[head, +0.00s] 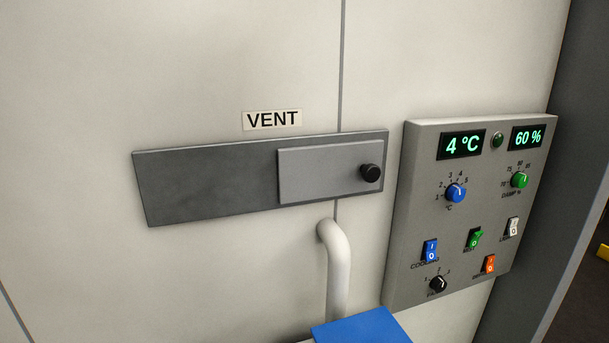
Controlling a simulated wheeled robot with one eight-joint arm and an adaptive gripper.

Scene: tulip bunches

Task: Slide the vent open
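The vent is a dark grey plate (205,182) on the pale wall under a label reading VENT (272,119). A lighter grey sliding cover (318,172) sits over the right part of the plate. A round black knob (370,173) sticks out near the cover's right end. The left part of the plate is bare, with no opening that I can make out. My gripper is not in view.
A grey control panel (395,235) with displays, dials and switches is fixed to the right of the vent. A white curved pipe (338,270) rises just below the cover. A blue flat surface (362,329) lies at the bottom edge. The wall left of the vent is clear.

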